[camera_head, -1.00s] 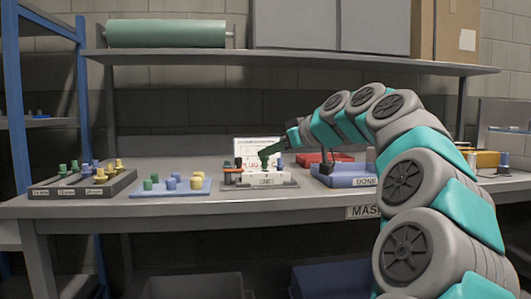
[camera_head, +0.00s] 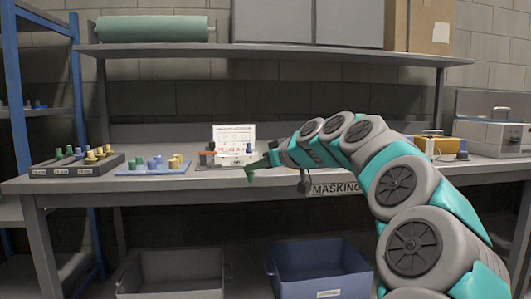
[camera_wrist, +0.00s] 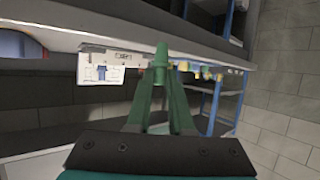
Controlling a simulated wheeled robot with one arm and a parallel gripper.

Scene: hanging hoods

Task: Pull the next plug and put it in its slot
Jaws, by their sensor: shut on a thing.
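My gripper (camera_head: 251,170) is at the table's front edge, in front of the white block (camera_head: 233,159) and apart from it. In the wrist view my gripper (camera_wrist: 161,92) is shut on a green plug (camera_wrist: 161,60), which sticks up between its two green fingers. The grey sorting tray (camera_head: 72,171) has labelled lanes holding green, blue and yellow plugs. A blue mat (camera_head: 137,170) with several plugs lies between the tray and the block.
An instruction card (camera_head: 233,135) stands behind the block. My arm hides part of the table's right side. A yellow case (camera_head: 434,145) and a grey case (camera_head: 497,138) stand further right. Bins (camera_head: 318,270) sit below the table, and a shelf (camera_head: 280,54) runs above.

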